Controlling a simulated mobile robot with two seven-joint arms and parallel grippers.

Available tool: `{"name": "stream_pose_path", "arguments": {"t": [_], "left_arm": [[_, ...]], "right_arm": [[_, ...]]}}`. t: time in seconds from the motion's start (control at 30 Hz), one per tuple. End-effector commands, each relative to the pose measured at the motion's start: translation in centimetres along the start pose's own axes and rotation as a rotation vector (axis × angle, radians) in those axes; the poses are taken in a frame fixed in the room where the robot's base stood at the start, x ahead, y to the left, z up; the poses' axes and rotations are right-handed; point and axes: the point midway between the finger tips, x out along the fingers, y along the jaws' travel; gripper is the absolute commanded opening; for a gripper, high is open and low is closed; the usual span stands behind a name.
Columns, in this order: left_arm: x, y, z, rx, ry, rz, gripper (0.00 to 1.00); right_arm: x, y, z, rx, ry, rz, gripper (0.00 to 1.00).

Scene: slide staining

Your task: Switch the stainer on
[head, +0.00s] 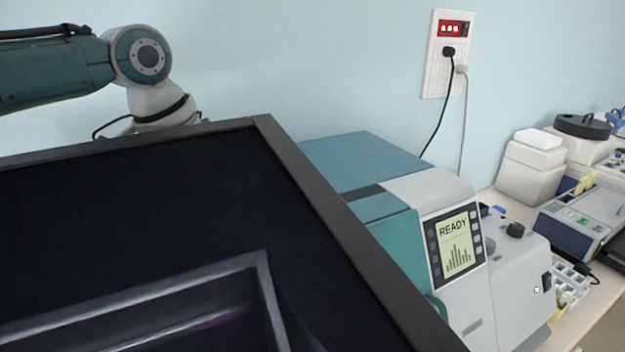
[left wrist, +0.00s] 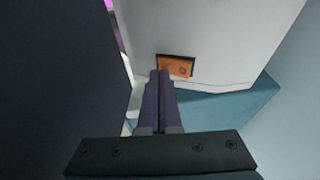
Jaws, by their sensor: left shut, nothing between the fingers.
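An orange switch (left wrist: 174,66) in a dark frame sits on a pale machine wall (left wrist: 225,35) in the left wrist view. My left gripper (left wrist: 160,75) is shut and empty, its fingertips just below and left of the switch in the picture. I cannot tell whether they touch it. In the head view my left arm reaches down behind a large dark-framed panel (head: 120,190), which hides the gripper and the switch. This panel fills the front left and seems to be part of the stainer. My right gripper is not in view.
A teal and white machine (head: 365,150) with a screen reading READY (head: 454,245) stands right of the panel. A wall socket (head: 447,55) with two plugs is behind it. Several other devices, including a white-lidded box (head: 535,160), crowd the bench at the right.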

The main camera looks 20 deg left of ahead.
Motion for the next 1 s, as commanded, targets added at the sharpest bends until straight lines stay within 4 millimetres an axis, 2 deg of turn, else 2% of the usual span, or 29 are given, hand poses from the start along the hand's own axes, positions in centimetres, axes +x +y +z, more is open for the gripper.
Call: {"name": "stream_pose_path", "arguments": {"t": [0.13, 0.57, 0.77, 1.0], "left_arm": [[-0.8, -0.1, -0.3, 0.0, 0.0, 0.0, 0.0], [-1.0, -0.1, -0.2, 0.0, 0.001, -0.001, 0.0], [-3.5, -0.2, -0.2, 0.003, 0.004, -0.006, 0.0], [-8.1, -0.1, -0.2, 0.002, 0.004, -0.005, 0.0]], "right_arm": [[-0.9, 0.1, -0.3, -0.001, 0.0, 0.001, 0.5], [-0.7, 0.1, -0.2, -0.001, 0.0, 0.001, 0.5], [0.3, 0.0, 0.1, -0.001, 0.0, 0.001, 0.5], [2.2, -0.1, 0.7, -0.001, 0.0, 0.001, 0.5]]}}
